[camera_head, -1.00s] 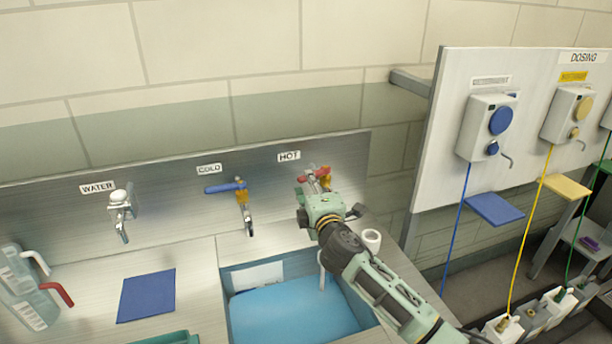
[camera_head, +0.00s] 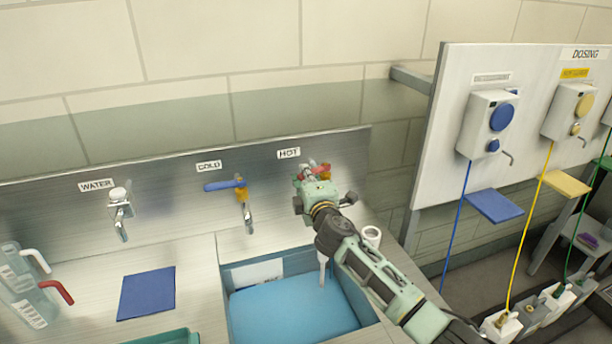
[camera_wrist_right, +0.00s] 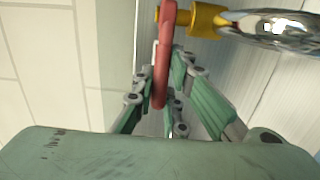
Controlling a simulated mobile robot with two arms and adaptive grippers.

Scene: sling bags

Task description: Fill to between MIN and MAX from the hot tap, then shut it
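The hot tap (camera_head: 322,170) with its red lever is on the steel splashback under the HOT label (camera_head: 289,153). My right gripper (camera_head: 306,186) is at this lever. In the right wrist view, the red lever (camera_wrist_right: 163,60) lies between the two close-set fingers, which look shut on it. The spout is hidden behind my arm in the head view. Below it, a pale vertical streak (camera_head: 322,270), like running water, reaches the blue surface (camera_head: 290,312) in the sink basin (camera_head: 226,278). A white label (camera_head: 258,273) on the basin's back wall is unreadable. My left gripper is not in view.
The cold tap (camera_head: 240,188) with a blue lever and the water tap (camera_head: 119,205) are to the left. A blue cloth (camera_head: 146,293), jugs (camera_head: 28,288) and a green tray (camera_head: 170,338) are on the left counter. A white cup (camera_head: 371,236) stands right of my arm.

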